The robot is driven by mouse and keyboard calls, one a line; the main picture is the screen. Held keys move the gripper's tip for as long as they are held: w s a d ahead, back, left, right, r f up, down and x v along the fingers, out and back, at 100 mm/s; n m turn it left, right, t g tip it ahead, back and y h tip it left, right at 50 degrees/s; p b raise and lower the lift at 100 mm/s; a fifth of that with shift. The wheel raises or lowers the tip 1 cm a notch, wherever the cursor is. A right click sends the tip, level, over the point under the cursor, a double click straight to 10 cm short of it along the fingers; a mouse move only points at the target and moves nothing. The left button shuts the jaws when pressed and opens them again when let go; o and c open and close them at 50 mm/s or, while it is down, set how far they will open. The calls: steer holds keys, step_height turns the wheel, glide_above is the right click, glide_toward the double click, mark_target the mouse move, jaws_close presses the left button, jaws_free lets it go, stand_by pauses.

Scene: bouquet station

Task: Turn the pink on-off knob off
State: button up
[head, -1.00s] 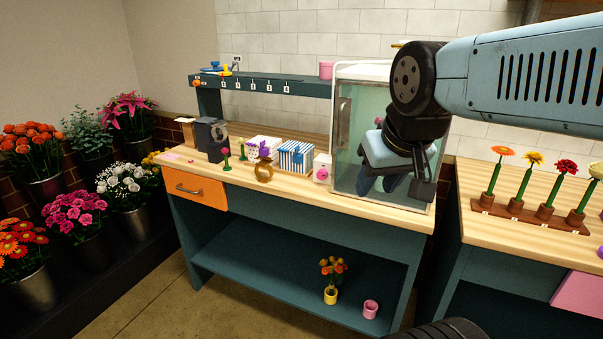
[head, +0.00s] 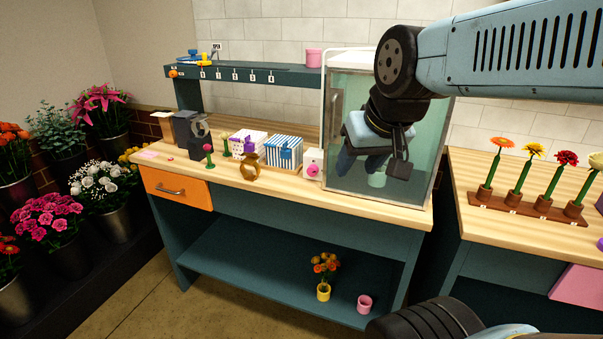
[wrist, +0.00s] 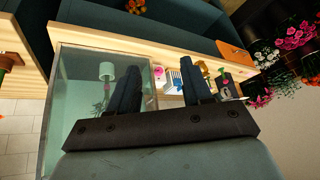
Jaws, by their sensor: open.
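The pink knob (head: 313,170) is on the front of a small white box (head: 314,156) on the wooden bench, just left of the glass cabinet (head: 393,191). I cannot make out which way the knob is turned. My gripper (head: 362,168) is open and empty, in front of the cabinet and to the right of the knob, with a gap between them. In the wrist view its two dark fingers (wrist: 166,74) stand apart, with the bench edge and small bench items beyond them.
Striped and dotted boxes (head: 285,152), a brown ring-shaped item (head: 249,167) and a dark machine (head: 194,137) stand left of the knob. An orange drawer (head: 177,189) is below. A flower rack (head: 526,207) stands on the right bench. Floor in front is clear.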

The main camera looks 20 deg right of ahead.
steer(key=w+a+f+m+t+y, duration=0.1)
steer(key=w+a+f, duration=0.1)
steer(key=w, duration=0.3)
steer(key=w+a+f+m+y, duration=0.1)
steer(key=w+a, duration=0.2)
steer(key=w, duration=0.2)
steer(key=m+t+h, duration=0.7)
steer(key=m+h, duration=0.3)
steer(key=h, duration=0.4)
glide_toward(310, 172)
steer(key=x, duration=0.8)
steer(key=shift+w+d, duration=0.15)
steer(key=shift+d, duration=0.2)
steer(key=shift+a, duration=0.1)
steer(key=c, duration=0.8)
